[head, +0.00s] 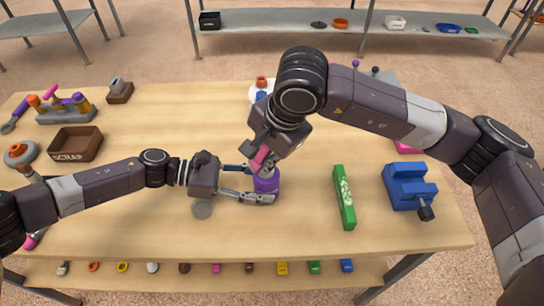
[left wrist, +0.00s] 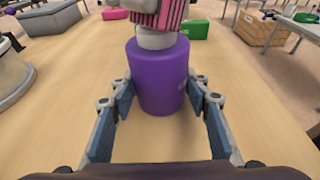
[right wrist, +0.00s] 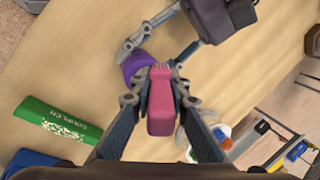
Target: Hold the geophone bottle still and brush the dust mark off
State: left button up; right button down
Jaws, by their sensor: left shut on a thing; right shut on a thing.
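The purple bottle (head: 267,183) stands upright on the wooden table in front of me. My left gripper (head: 260,184) is shut on it from the left, one finger on each side; the left wrist view shows the bottle (left wrist: 158,75) between the fingers. My right gripper (right wrist: 157,75) is shut on a pink brush-like tool (right wrist: 160,105) above the bottle. In the left wrist view the tool's pink, dark-striped part (left wrist: 170,12) is over the bottle's top, with a pale piece (left wrist: 155,39) between them; I cannot tell whether they touch. I cannot make out a dust mark.
A green block (head: 344,197) and a blue vise (head: 408,187) stand to the right. A brown scrap tray (head: 75,153) and a tool rack (head: 65,110) are at the left.

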jog(key=shift+w+d, duration=0.1)
jog(key=shift+d, duration=1.85)
notch_tip(320, 180, up, 8)
pick_arm(q)
jog(key=o, duration=1.4)
jog(key=shift+a, duration=0.1)
jog(key=v, duration=1.1)
jog(key=shift+a+r, duration=0.15)
jog(key=shift+a, duration=0.25)
jog(key=shift+r, duration=0.1)
pick_arm(e)
jog(key=shift+r, duration=0.1)
